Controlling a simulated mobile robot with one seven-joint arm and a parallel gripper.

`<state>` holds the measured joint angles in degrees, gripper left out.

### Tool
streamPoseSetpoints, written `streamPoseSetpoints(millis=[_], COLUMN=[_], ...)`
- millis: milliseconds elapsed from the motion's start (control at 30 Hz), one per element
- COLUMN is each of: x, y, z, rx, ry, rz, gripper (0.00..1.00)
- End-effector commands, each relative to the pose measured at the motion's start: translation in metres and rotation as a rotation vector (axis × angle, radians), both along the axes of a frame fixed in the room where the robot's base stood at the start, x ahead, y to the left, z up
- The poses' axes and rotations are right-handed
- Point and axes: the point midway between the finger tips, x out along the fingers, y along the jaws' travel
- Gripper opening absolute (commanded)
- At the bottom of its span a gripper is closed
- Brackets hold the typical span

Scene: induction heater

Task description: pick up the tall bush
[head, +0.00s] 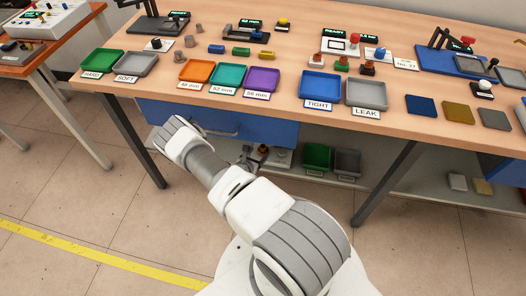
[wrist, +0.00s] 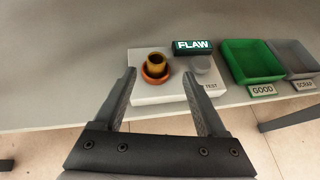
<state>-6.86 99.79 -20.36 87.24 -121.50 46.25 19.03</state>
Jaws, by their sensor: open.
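A brass-coloured hollow bush (wrist: 157,62) stands upright in an orange-brown round seat (wrist: 155,76) on a white tester (wrist: 150,96) on the lower shelf. It is the bush that I see nearest my gripper; I cannot tell for sure that it is the tall one. My gripper (wrist: 159,74) is open and empty. Its two fingers show left and right of the bush, apart from it in the picture; the gap in depth is unclear. In the head view my gripper (head: 246,161) is small and partly hidden by my arm, beside the tester (head: 279,157).
The tester has a "FLAW" display (wrist: 193,47) and a grey round part (wrist: 201,64) near "TEST". A green GOOD tray (wrist: 252,62) and grey SCRAP tray (wrist: 291,57) stand to the right. The tabletop (head: 300,116) and blue drawer (head: 225,122) are above the shelf.

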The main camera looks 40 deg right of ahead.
Motion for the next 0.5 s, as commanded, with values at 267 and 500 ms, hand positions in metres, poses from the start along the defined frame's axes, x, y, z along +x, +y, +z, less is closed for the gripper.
streamPoseSetpoints(millis=[267, 500], x=[0.012, 0.029], y=[-0.017, -0.040], z=[-0.014, -0.029], rx=[0.000, -0.002], ry=[-0.001, -0.001], rz=[0.000, 0.000], gripper=[0.74, 0.74])
